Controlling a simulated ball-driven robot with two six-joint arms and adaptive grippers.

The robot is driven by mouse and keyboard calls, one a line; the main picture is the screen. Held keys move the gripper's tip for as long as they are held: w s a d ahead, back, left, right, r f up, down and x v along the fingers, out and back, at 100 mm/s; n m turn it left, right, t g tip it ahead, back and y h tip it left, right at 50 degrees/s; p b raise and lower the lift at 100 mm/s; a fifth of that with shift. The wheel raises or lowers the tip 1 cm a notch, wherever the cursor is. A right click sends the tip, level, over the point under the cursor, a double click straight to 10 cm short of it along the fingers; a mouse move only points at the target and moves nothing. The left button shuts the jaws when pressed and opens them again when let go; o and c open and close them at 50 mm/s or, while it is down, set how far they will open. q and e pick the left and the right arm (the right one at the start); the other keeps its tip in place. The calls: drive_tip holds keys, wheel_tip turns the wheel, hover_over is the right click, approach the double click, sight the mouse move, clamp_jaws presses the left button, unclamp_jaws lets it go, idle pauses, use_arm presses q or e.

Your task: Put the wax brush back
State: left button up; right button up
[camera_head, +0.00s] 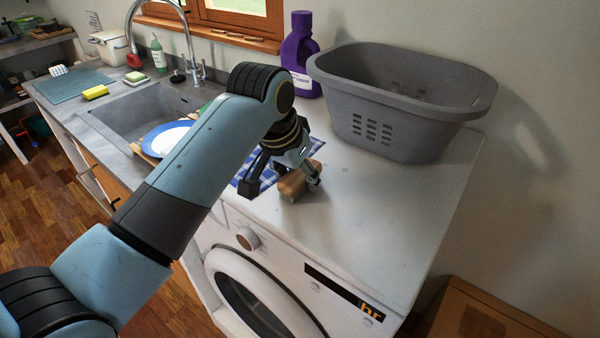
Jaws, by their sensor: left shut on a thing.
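The wax brush (297,181), a short tan wooden piece, is in my left gripper (284,186) at the front part of the white machine top. My left gripper points down and is shut on it. The gripper's fingers hide part of the brush, and its bristles cannot be made out. I cannot tell whether the brush touches the surface below. A blue and white checked cloth (318,147) lies just behind and beside the gripper, partly hidden by it. My right gripper is not in view.
A grey laundry basket (400,118) stands at the back right of the washing machine (375,215). A purple bottle (299,50) stands against the wall. A blue-rimmed plate (167,138) sits by the sink (140,110). The machine top is clear in front of the basket.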

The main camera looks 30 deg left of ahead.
use_arm(q)
drive_tip(key=o, duration=0.7)
drive_tip(key=shift+f, duration=0.1)
drive_tip(key=o, duration=0.4)
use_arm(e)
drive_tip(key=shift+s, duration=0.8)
use_arm(q)
drive_tip(key=shift+r, duration=0.3)
drive_tip(key=b+v, duration=0.1)
drive_tip(key=v, duration=1)
drive_tip(key=shift+s+r, duration=0.25)
drive_tip(key=shift+r, duration=0.05)
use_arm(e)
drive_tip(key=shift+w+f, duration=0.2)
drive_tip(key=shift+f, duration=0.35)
